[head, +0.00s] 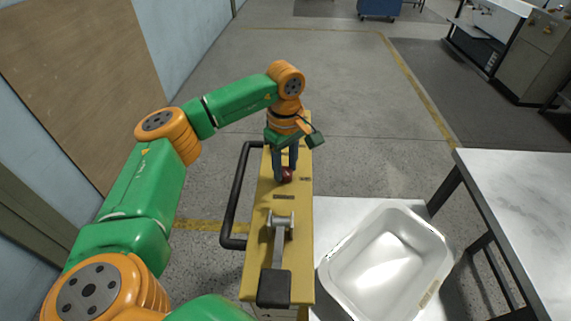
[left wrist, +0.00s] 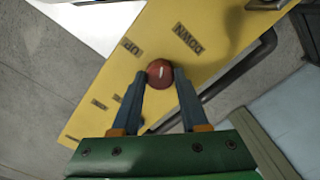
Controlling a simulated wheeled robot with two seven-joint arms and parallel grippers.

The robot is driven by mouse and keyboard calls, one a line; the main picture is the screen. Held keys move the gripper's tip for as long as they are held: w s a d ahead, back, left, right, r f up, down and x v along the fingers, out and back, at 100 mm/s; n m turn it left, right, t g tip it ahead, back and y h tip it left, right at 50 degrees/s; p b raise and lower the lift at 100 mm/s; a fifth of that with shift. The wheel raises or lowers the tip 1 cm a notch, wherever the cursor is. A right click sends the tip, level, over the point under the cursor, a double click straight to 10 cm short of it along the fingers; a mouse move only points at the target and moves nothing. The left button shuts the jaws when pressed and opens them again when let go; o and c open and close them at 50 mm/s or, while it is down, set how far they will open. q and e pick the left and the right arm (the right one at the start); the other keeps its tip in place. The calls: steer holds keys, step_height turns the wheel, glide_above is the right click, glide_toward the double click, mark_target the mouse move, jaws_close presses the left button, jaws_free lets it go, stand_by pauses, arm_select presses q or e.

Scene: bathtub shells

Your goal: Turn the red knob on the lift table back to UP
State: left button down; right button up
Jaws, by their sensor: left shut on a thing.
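The red knob (head: 287,175) sits on the yellow top panel (head: 264,215) of the lift table. In the left wrist view the knob (left wrist: 160,73) has a white mark on its face, lying between the printed UP (left wrist: 131,48) and DOWN (left wrist: 188,39) labels. I cannot tell for sure which label the mark points to. My left gripper (head: 284,178) comes down on the knob from above, and in the left wrist view its fingertips (left wrist: 160,74) are shut on the knob's two sides. My right gripper is not in view.
A lever with a black pedal (head: 274,288) is on the panel's near end. A black handle bar (head: 230,200) runs along its left side. A white tub shell (head: 388,262) lies to the right, beside a grey metal table (head: 525,195).

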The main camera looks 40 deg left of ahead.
mark_target(285, 171)
arm_select(q)
steer(key=n, duration=0.5)
steer(key=shift+r+n, duration=0.1)
steer(key=shift+n, duration=0.2)
steer(key=n+p, duration=0.1)
steer(key=n, duration=0.4)
steer(key=shift+w, duration=0.1)
steer(key=shift+n, duration=0.4)
steer(key=shift+c, duration=2.1)
jaws_free()
steer(key=shift+a, duration=0.1)
step_height(285, 171, up, 7)
steer(key=shift+b, duration=0.75)
